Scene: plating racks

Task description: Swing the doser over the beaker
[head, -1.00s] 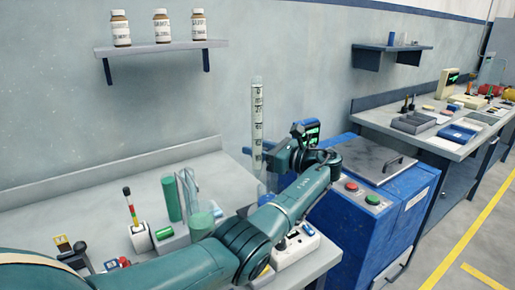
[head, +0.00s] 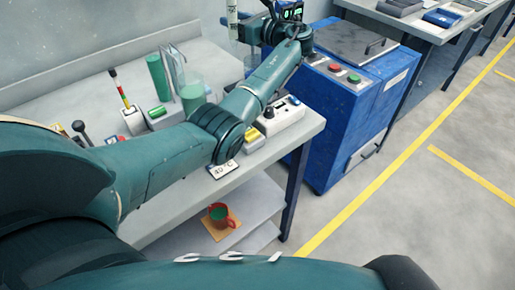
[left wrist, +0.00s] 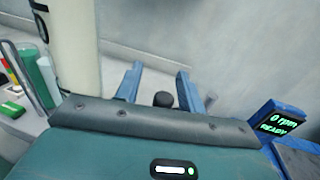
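The doser, a tall white graduated tube, is cut off at the top of the head view (head: 232,18) and stands large at the left of the left wrist view (left wrist: 75,45). A beaker with green contents (head: 192,96) stands on the bench, left of the doser. My left gripper (head: 243,22) is beside the doser in the head view, partly hidden by its own wrist. In the left wrist view its two blue fingers (left wrist: 158,82) are apart, with a black knob (left wrist: 163,99) showing between them; contact cannot be told. My right gripper is out of view.
A white control box (head: 280,117) and a 40 °C plate (head: 223,169) lie near the bench's front edge. A green cylinder (head: 157,77) stands behind the beaker. A blue machine (head: 345,105) with red and green buttons stands right. A red mug (head: 218,213) is on the lower shelf.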

